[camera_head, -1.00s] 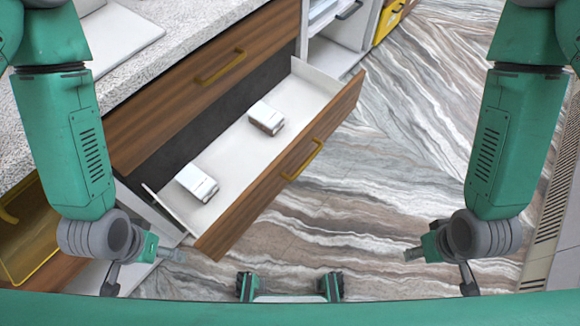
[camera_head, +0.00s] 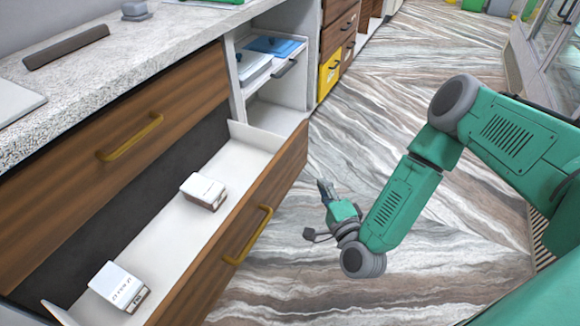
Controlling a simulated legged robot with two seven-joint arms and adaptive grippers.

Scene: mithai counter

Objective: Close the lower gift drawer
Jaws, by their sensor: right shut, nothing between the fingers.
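The lower gift drawer (camera_head: 284,171) is pulled well out, with a brown wooden front and a white inside. Its gold handle (camera_head: 250,235) is on the front face. Two small white boxes lie in it, one near the middle (camera_head: 203,191) and one at the near end (camera_head: 119,287). My right gripper (camera_head: 324,190) is shut and empty. It hangs over the floor in front of the drawer, to the right of the handle and apart from it in the picture. My left gripper is not in view.
The closed upper drawer (camera_head: 60,165) with a gold handle sits above, under the speckled counter (camera_head: 150,62). An open white shelf unit (camera_head: 297,88) with blue items stands beyond. A yellow drawer (camera_head: 329,75) is farther back. The marbled floor (camera_head: 400,75) is clear.

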